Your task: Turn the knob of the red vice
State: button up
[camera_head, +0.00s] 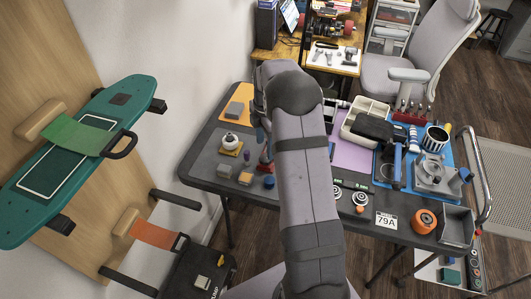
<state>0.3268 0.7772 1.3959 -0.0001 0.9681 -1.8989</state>
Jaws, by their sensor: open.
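A small red object (266,167), probably the red vice, stands on the dark left part of the table, close to the left side of my arm. It is small in the picture and partly hidden, and I cannot make out its knob. My arm reaches up the middle of the picture and bends down at its far end. My gripper (262,136) seems to point down just above the red object. It is open, with nothing seen in it. I cannot tell whether it touches the vice.
On the table (205,176), a white round part on a yellow block (230,143) and small blocks lie left of the vice. A cream tray (368,112), a blue-handled tool (397,165), an orange wheel (424,221) and a grey bin (456,226) crowd the right. A skateboard (70,155) hangs at left.

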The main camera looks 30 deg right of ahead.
aim_at(265, 157)
jog(key=shift+f+p, duration=0.55)
jog(key=shift+f, duration=2.15)
jog(key=c, duration=1.1)
